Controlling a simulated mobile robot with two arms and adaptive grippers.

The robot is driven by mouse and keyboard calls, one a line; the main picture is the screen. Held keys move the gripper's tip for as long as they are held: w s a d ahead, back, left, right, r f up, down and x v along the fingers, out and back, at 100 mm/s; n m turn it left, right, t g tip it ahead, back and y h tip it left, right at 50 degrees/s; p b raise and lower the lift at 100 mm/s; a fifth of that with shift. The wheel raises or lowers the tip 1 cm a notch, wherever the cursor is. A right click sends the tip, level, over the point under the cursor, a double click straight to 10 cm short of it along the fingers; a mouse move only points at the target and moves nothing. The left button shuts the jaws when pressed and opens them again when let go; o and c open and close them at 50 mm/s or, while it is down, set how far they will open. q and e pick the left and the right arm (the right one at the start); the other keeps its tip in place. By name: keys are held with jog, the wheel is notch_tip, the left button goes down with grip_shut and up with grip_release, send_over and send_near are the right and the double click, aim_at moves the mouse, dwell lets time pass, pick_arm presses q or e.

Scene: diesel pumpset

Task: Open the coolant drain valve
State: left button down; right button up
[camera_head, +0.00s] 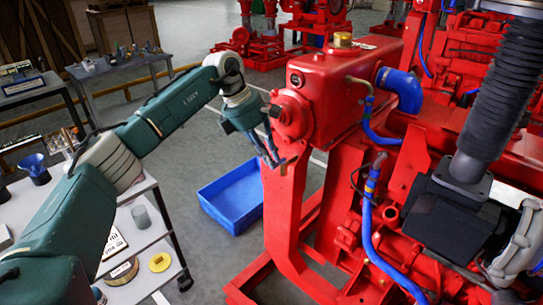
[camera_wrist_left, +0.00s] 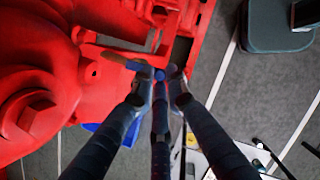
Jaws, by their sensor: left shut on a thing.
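The red pumpset's tank (camera_head: 335,95) stands at the centre of the head view, with a round red fitting on its left side. My left gripper (camera_head: 277,160) is at the red upright just below that fitting, its fingers pointing down. In the left wrist view its fingertips (camera_wrist_left: 160,80) are closed together on a small valve handle (camera_wrist_left: 159,74), of which a blue bit shows between them. My right gripper is not in view.
A blue tray (camera_head: 229,204) lies on the floor below and left of the gripper. A trolley (camera_head: 139,233) with a blue funnel (camera_head: 35,168) and containers stands at the left. Blue hoses (camera_head: 373,225) run down the engine at the right.

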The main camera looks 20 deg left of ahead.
pick_arm(q)
jog(key=shift+w+a+r, duration=0.1)
dwell(0.3)
jog(key=c, duration=1.8)
grip_release()
jog(key=shift+o, duration=0.2)
jog(key=v, duration=1.2)
